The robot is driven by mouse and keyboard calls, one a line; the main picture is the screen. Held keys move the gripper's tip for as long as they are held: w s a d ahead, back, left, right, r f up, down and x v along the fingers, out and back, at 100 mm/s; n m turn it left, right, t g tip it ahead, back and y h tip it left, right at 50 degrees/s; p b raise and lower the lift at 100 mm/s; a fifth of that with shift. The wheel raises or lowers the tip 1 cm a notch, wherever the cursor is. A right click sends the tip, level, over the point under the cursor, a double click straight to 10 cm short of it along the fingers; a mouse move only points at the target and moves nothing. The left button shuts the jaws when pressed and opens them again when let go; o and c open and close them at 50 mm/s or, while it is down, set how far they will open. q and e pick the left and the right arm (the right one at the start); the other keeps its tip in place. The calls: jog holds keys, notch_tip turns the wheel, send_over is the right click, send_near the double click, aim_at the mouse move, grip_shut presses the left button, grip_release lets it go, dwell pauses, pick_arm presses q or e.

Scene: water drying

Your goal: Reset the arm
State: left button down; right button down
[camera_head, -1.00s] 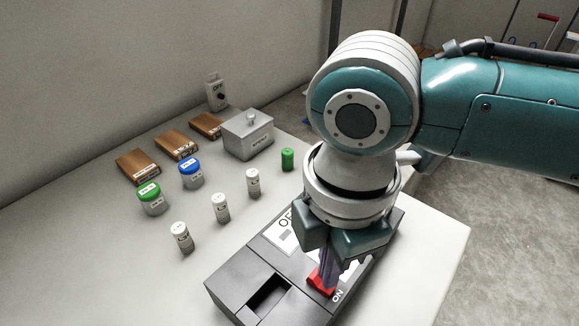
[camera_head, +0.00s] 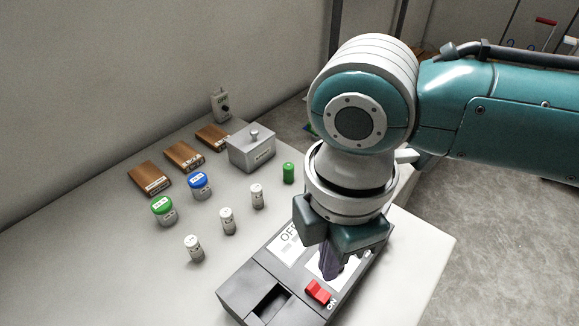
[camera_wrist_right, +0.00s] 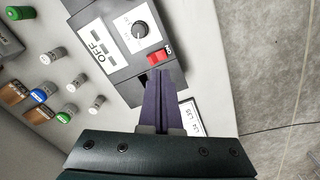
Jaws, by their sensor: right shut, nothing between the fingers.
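My right gripper (camera_head: 332,268) is shut and empty, pointing down just above the dark grey switch box on the table. The box (camera_head: 240,297) has a red switch (camera_head: 318,291) beside the ON mark, an OFF mark and a dark square recess. In the head view the red switch is just below the fingertips, apart from them. In the right wrist view the shut fingers (camera_wrist_right: 160,78) reach toward the red switch (camera_wrist_right: 158,57); a knob (camera_wrist_right: 140,29) sits on a white panel there. My left gripper is not in view.
On the table (camera_head: 130,290) stand several small white vials (camera_head: 227,221), a green-lidded jar (camera_head: 163,211), a blue-lidded jar (camera_head: 199,187), a green cylinder (camera_head: 288,173), several wooden blocks (camera_head: 150,178), a grey lidded box (camera_head: 251,148) and a small OFF device (camera_head: 221,105). The table's front left is clear.

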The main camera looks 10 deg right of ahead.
jog(key=s+a+r+m+t+y+p, duration=0.2)
jog(key=s+a+r+m+y+p, duration=0.15)
jog(key=s+a+r+m, duration=0.3)
jog(key=s+d+r+m+t+h+p, duration=0.1)
jog(key=s+d+r+m+h, duration=0.15)
jog(key=d+m, duration=0.45)
jog(key=s+d+r+m+t+h+p, duration=0.15)
jog(key=s+d+m, duration=0.3)
jog(key=d, duration=0.45)
notch_tip(320, 180, up, 38)
jog(key=w+p, duration=0.1)
jog(key=p, duration=3.6)
jog(key=shift+w+r+g+y, duration=0.15)
jog(key=shift+r+g+y, duration=0.05)
jog(key=shift+g+y, duration=0.2)
jog(key=shift+a, duration=0.1)
